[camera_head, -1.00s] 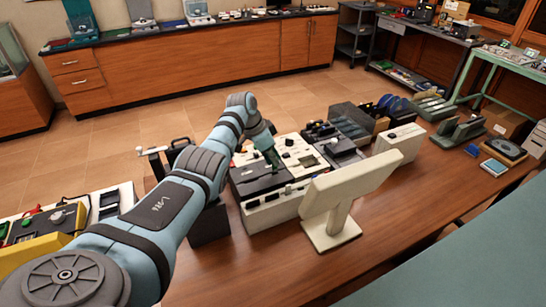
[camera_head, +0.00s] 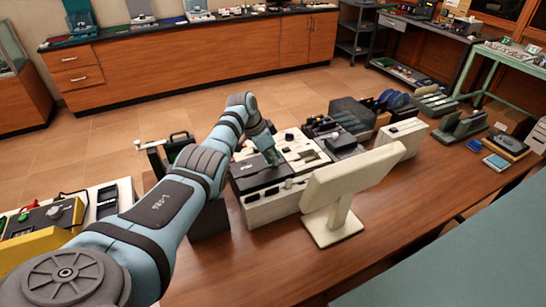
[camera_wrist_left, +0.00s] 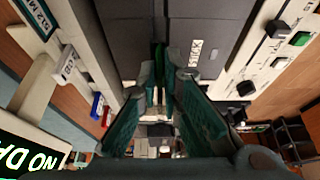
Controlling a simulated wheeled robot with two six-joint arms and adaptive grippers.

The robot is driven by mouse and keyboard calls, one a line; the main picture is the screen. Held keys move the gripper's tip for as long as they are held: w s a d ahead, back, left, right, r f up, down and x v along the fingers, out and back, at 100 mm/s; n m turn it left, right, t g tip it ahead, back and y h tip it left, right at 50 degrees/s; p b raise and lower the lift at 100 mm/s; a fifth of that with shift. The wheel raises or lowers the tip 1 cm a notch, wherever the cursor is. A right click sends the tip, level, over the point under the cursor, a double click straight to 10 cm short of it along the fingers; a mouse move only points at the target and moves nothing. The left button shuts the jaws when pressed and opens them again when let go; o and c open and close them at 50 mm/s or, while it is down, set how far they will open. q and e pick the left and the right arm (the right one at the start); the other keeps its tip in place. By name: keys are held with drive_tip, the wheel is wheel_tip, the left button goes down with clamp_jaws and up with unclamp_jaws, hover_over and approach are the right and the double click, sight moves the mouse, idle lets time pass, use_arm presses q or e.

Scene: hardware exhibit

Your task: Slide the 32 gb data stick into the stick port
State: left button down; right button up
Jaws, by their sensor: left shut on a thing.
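My left gripper (camera_head: 272,157) is over the dark grey housing (camera_head: 258,178) of the cream device in the head view. In the left wrist view, its teal fingers (camera_wrist_left: 166,92) are shut on a narrow green stick (camera_wrist_left: 158,62). I take it as the 32 gb data stick, but no size is readable on it. The housing (camera_wrist_left: 125,35) there bears the label STICK (camera_wrist_left: 194,50). The green tip is at or just before the dark housing. The port opening is hidden, so I cannot tell how far the tip is in. My right gripper is not in view.
A cream monitor (camera_head: 350,182) stands in front of the device. Red (camera_wrist_left: 96,105) and blue pieces sit beside it in the wrist view. Grey racks and boxes (camera_head: 400,140) stand to the right. The wooden table front (camera_head: 260,265) is clear.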

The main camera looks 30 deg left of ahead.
use_arm(q)
drive_tip(key=shift+f, duration=0.15)
drive_tip(key=c, duration=1.7)
unclamp_jaws()
wheel_tip(320, 180, up, 8)
drive_tip(key=p, duration=0.8)
drive_tip(key=shift+r, duration=0.2)
drive_tip(key=shift+f, duration=0.1)
drive_tip(key=shift+f, duration=0.1)
